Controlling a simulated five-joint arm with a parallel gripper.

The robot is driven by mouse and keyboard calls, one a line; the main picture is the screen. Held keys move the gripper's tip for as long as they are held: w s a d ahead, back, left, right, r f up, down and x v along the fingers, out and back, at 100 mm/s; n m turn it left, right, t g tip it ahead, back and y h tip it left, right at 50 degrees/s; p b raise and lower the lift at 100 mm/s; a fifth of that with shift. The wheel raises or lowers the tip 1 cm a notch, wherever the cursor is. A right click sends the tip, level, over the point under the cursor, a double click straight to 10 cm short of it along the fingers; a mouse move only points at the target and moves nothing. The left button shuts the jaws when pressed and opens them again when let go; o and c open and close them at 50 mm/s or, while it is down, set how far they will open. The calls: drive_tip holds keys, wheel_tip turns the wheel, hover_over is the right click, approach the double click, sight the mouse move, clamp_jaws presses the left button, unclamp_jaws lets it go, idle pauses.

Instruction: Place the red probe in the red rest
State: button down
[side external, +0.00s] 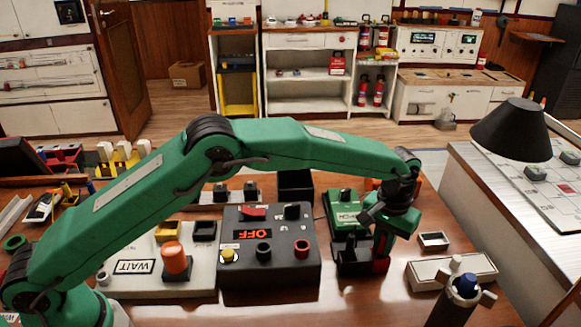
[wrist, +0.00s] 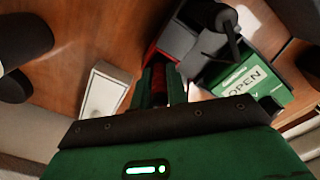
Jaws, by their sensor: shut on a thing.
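My gripper (side external: 383,243) points down at the right side of a green meter (side external: 343,207) with a dark holder (side external: 350,268) in front. In the wrist view my gripper (wrist: 160,84) is shut on the red probe (wrist: 158,78), a narrow red piece between the green fingers. The red rest (wrist: 151,54) shows as a red edge on the dark holder, just beyond the fingertips. A black probe (wrist: 213,14) stands in the neighbouring part of the holder. The fingers hide much of the red probe, and I cannot tell whether it touches the rest.
A black switch box (side external: 270,270) and a white WAIT panel (side external: 135,267) stand left of the meter. A small white tray (side external: 433,241) and a long white box (side external: 452,272) lie to the right. A dark post with a blue top (side external: 466,285) stands front right.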

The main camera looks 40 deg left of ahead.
drive_tip(key=shift+f, duration=0.2)
drive_tip(key=c, duration=1.4)
unclamp_jaws()
wheel_tip(320, 180, up, 12)
drive_tip(key=shift+r, duration=0.15)
